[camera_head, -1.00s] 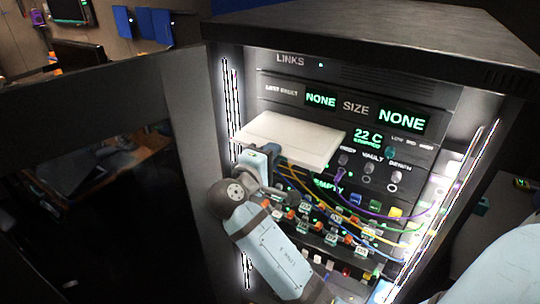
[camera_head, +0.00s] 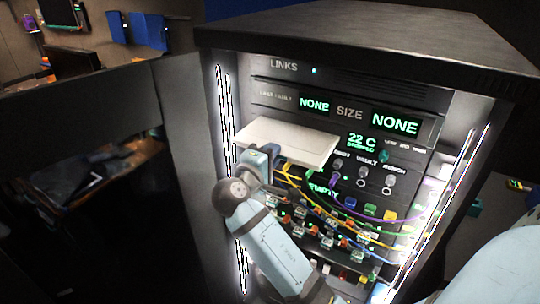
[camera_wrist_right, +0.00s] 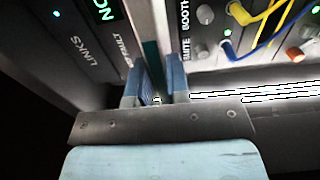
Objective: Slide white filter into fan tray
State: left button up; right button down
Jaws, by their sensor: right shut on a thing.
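The white filter (camera_head: 287,141) is a flat pale slab in front of the lit panel, below the upper NONE readout in the head view. My right gripper (camera_head: 268,153) is shut on its near left edge and holds it roughly flat. In the right wrist view the two blue fingers (camera_wrist_right: 159,88) stand close together with the filter's thin edge between them. The filter hides part of the panel behind it, so I cannot tell whether its far edge touches or enters a slot. I cannot make out the fan tray. My left gripper is not in view.
Yellow and purple cables (camera_head: 345,212) loop in front of the panel, below and right of the filter. Several knobs (camera_head: 363,172) sit right of it. Bright light strips (camera_head: 226,120) line the cabinet's side walls, and the cabinet top (camera_head: 370,38) overhangs the panel.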

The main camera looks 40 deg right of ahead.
aim_at(290, 132)
jog(key=shift+p+x, duration=0.35)
jog(key=shift+x, duration=4.65)
jog(key=c, duration=1)
grip_release()
jog(key=shift+d, duration=0.1)
